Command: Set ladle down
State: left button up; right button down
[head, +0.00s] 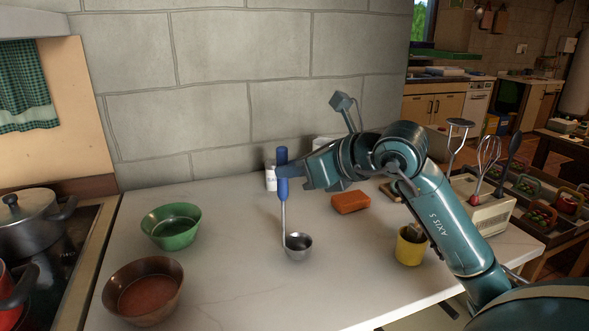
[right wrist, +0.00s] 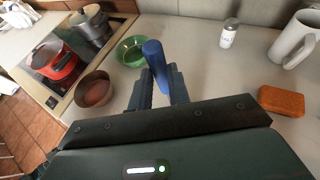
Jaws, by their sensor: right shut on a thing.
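The ladle has a blue handle and a thin metal shaft that ends in a small round metal bowl (head: 298,246). It hangs nearly upright over the white counter (head: 235,275). Whether its bowl touches the counter I cannot tell. My right gripper (head: 284,172) is shut on the blue handle (head: 282,157). In the right wrist view the handle (right wrist: 154,54) stands between the two fingers (right wrist: 158,88), and the ladle's bowl is hidden there. My left gripper is not in view.
A green bowl (head: 171,227) and a brown bowl (head: 142,291) stand left of the ladle, beside the stove with pots (head: 33,215). An orange sponge (head: 351,202), a yellow cup (head: 410,246) and a utensil holder (head: 482,214) are to the right. Counter in front of the ladle is clear.

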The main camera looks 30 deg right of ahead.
jog(key=shift+f, duration=0.1)
jog(key=c, duration=1.8)
grip_release()
jog(key=shift+f+b, duration=0.1)
jog(key=shift+b, duration=0.2)
jog(key=o, duration=0.5)
pick_arm(q)
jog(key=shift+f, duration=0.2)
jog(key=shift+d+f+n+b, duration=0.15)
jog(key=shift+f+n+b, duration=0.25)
jog(key=shift+b, duration=0.7)
pick_arm(e)
jog(key=v, duration=1.2)
jog(key=shift+s, duration=0.1)
